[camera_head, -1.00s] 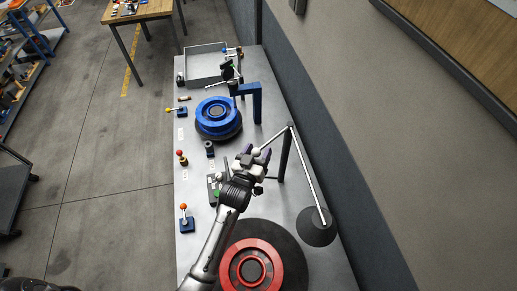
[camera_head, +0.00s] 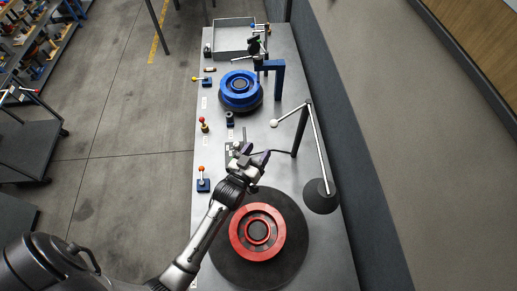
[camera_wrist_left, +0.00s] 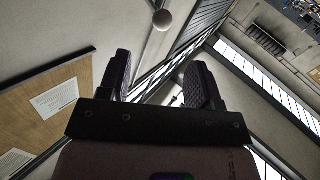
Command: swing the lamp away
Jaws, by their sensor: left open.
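The lamp stands at the right side of the bench. It has a dark post (camera_head: 301,130), a long thin arm running down to a black round shade (camera_head: 321,197), and a short rod ending in a white ball (camera_head: 273,123). My left gripper (camera_head: 252,154) is open and empty, left of the post and on the near side of the ball, apart from it. In the left wrist view the ball (camera_wrist_left: 162,20) shows beyond the open fingers (camera_wrist_left: 158,78), near the top edge. My right gripper is not in view.
A blue hub (camera_head: 240,88) sits farther along, beside a blue bracket (camera_head: 278,80). Ball-topped levers (camera_head: 203,180) line the left edge. A grey tray (camera_head: 234,50) stands at the far end. A wall rises at right.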

